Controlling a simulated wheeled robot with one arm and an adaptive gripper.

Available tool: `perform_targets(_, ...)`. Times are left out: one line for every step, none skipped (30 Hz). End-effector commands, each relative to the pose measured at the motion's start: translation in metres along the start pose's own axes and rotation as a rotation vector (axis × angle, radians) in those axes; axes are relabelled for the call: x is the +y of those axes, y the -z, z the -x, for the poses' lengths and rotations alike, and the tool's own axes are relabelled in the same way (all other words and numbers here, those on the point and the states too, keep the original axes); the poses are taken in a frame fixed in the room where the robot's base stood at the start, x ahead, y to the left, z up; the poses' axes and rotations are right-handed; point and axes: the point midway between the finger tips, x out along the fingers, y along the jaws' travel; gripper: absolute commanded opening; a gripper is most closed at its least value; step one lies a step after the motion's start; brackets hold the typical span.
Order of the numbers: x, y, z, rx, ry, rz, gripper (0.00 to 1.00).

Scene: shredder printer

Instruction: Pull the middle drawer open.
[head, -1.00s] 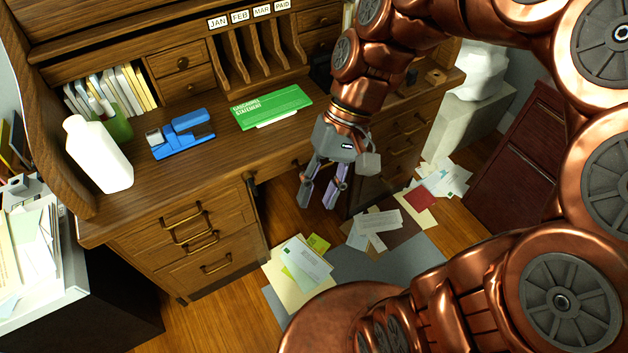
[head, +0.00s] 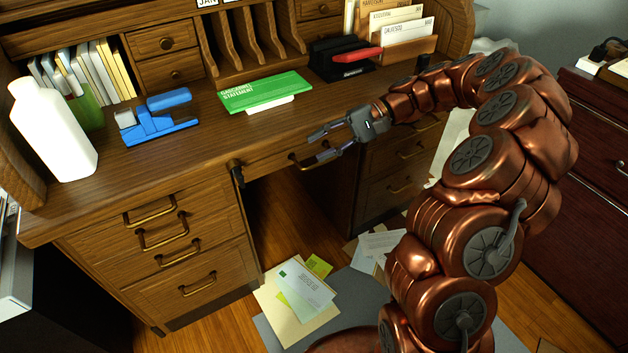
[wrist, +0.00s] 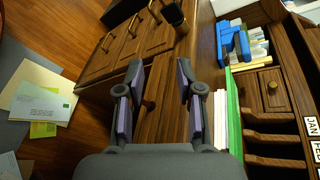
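The desk's middle drawer (head: 270,160) is the wide wooden front under the desktop, between the two drawer stacks. It looks closed. My gripper (head: 315,147) is open and empty, pointing left in front of the desk edge. In the wrist view my gripper (wrist: 159,68) has its two fingers spread, with the drawer front (wrist: 165,120) behind them.
The left stack (head: 190,260) has several brass-handled drawers. A dark fitting (head: 236,173) sits at its top right corner. Papers (head: 300,290) lie on the floor.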

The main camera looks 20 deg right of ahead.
Motion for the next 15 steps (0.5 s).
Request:
perform_targets(0.023,0.023,0.004,0.014,0.037,-0.021,0.36)
perform_targets(0.03,0.032,0.008,0.021,0.058,-0.031,0.36)
perform_targets(0.039,0.042,0.013,0.032,0.082,-0.042,0.36)
perform_targets(0.044,0.049,0.018,0.04,0.098,-0.048,0.36)
perform_targets(0.05,0.055,0.021,0.047,0.113,-0.054,0.36)
perform_targets(0.057,0.062,0.025,0.053,0.131,-0.063,0.36)
perform_targets(0.062,0.067,0.027,0.057,0.143,-0.07,0.36)
perform_targets(0.066,0.07,0.03,0.061,0.153,-0.075,0.36)
perform_targets(0.07,0.074,0.033,0.066,0.164,-0.08,0.36)
perform_targets(0.072,0.076,0.035,0.07,0.17,-0.082,0.36)
perform_targets(0.073,0.078,0.036,0.073,0.175,-0.084,0.36)
perform_targets(0.074,0.08,0.037,0.076,0.179,-0.085,0.36)
perform_targets(0.075,0.08,0.038,0.077,0.181,-0.086,0.36)
perform_targets(0.075,0.081,0.038,0.078,0.183,-0.086,0.36)
perform_targets(0.074,0.081,0.037,0.078,0.184,-0.086,0.36)
